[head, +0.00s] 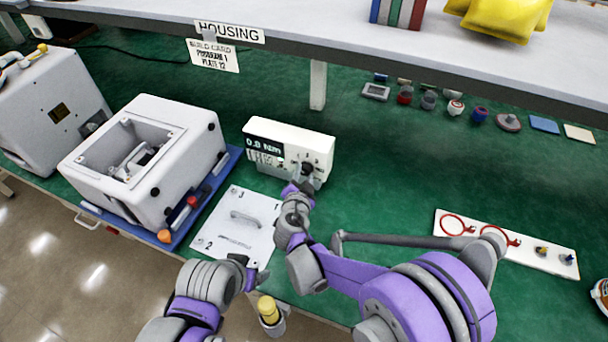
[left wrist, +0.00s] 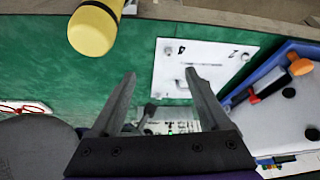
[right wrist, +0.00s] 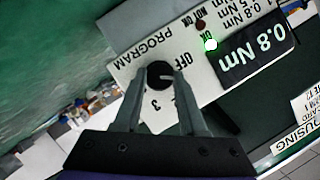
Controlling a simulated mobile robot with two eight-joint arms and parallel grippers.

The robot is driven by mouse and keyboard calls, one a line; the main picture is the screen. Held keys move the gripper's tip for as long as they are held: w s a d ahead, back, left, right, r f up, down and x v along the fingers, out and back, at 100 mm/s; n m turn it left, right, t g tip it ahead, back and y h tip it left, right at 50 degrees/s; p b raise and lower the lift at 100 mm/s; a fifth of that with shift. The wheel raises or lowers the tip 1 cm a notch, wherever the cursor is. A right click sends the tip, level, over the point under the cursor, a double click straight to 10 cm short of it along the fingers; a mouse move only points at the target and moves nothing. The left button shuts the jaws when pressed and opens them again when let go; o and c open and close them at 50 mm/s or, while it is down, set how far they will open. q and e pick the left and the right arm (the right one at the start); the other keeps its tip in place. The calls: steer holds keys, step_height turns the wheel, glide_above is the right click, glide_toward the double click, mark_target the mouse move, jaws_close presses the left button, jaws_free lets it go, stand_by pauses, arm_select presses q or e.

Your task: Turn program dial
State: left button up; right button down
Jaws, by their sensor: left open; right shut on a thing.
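The white controller box (head: 315,148) stands on the green bench, its dark display (right wrist: 252,55) reading 0.8 Nm. Its black program dial (right wrist: 158,73) shows in the right wrist view, with PROGRAM, OFF and 3 printed around it; some marks are covered by my fingers. My right gripper (right wrist: 161,83) is shut on the dial; in the head view the right gripper (head: 305,172) hides most of it. A green light (right wrist: 211,45) is lit by OK. My left gripper (left wrist: 160,76) is open and empty, near the white plate (head: 228,225).
A yellow-topped tool (head: 268,308) stands at the bench's front edge. A white housing (head: 192,145) sits on a blue tray (head: 228,160) at left. A build card (head: 213,56) reading Program 1 hangs from the shelf (head: 300,25). A white strip with red rings (head: 540,258) lies right.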

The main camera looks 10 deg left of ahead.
steer(key=n+h, duration=0.1)
steer(key=n, duration=0.1)
steer(key=shift+a+n+g+h, duration=0.2)
steer(key=shift+n+g+h, duration=0.2)
steer(key=shift+n+h+b, duration=0.35)
steer(key=shift+n+h, duration=0.45)
steer(key=shift+n, duration=0.2)
steer(key=shift+r, duration=0.1)
steer(key=shift+c, duration=2.4)
jaws_free()
